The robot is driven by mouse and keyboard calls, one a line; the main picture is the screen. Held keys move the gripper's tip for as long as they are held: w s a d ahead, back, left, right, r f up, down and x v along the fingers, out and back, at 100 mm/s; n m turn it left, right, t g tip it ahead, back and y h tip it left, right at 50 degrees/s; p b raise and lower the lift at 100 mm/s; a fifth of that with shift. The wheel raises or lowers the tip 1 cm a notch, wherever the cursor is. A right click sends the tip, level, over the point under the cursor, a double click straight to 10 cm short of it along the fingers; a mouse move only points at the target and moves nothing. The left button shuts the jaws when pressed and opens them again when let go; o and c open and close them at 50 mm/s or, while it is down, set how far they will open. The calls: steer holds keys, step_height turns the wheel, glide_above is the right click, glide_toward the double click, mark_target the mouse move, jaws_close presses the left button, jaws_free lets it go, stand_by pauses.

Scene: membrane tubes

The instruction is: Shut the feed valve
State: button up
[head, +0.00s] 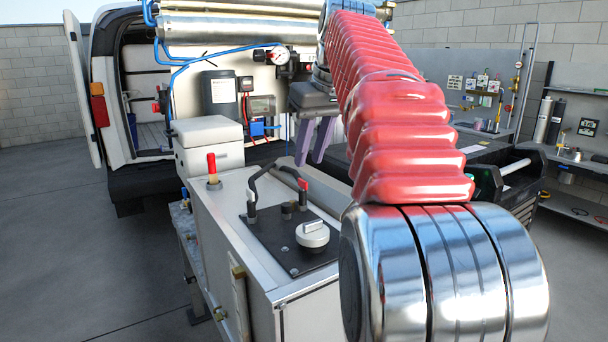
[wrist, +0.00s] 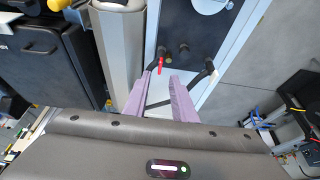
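A white cabinet (head: 230,225) carries a dark panel (head: 275,262) with a round silver knob (head: 312,234) and a bent black handle or hose (head: 262,172). A red-tipped lever (head: 212,164) stands upright at the cabinet's back left corner. A smaller red tip (head: 303,184) shows by the black piece's right end; it also shows in the wrist view (wrist: 160,66). Which of these is the feed valve, I cannot tell. My gripper (head: 316,155) is open, its purple fingers pointing down above the cabinet's back part. In the wrist view, nothing is gripped between the fingers (wrist: 157,100).
A van (head: 130,90) with an open door stands behind. A pressure gauge (head: 279,55) and blue tubing (head: 205,60) sit at the back. A grey-white box (head: 208,145) stands behind the cabinet, left of my gripper. A dark bench (head: 490,150) and shelves (head: 575,150) are at right. Floor at left is clear.

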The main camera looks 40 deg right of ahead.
mark_target(303, 180)
steer(key=shift+x, duration=3.15)
steer(key=shift+c, duration=0.2)
jaws_close()
